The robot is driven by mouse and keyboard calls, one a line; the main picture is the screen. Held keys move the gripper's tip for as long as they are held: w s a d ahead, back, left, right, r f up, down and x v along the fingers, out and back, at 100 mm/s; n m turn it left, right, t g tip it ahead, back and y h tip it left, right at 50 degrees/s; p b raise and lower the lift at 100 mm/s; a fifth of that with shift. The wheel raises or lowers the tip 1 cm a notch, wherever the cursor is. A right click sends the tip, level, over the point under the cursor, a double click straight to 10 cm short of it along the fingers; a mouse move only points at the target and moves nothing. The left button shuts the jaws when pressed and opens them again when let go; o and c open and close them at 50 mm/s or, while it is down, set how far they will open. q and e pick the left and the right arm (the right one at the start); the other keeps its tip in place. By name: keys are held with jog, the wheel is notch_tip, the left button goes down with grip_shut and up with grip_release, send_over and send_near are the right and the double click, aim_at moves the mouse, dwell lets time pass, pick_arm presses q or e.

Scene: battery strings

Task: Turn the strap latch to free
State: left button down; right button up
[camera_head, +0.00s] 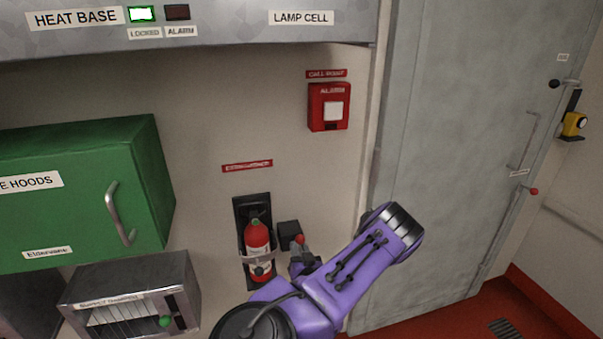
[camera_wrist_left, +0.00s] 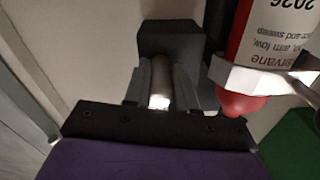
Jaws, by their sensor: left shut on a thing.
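A red fire extinguisher (camera_head: 258,250) hangs upright in a black wall bracket (camera_head: 241,214), with a pale strap across it; it also shows in the left wrist view (camera_wrist_left: 272,38), its label upside down. Beside it, a dark block (camera_head: 289,229) sits on the wall, with a red knob (camera_head: 300,239) near it. The block (camera_wrist_left: 170,38) also shows in the left wrist view. My left gripper (camera_head: 302,258) is at this block, its fingers (camera_wrist_left: 161,84) shut on a short metal rod (camera_wrist_left: 159,85), seemingly the strap latch. The rod's far end is hidden. My right gripper is not in view.
A green cabinet (camera_head: 85,195) and a grey box (camera_head: 135,290) with a green knob stand out from the wall at left. A red alarm box (camera_head: 328,106) is above. A large grey door (camera_head: 450,150) is at right.

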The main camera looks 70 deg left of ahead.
pick_arm(q)
jog(key=c, duration=0.9)
grip_release()
jog(key=shift+s+f, duration=0.1)
jog(key=shift+s, duration=0.15)
jog(key=shift+w, duration=0.1)
jog(key=shift+d, duration=0.35)
jog(key=d+b, duration=0.1)
jog(key=d, duration=0.9)
jog(key=shift+b, duration=0.4)
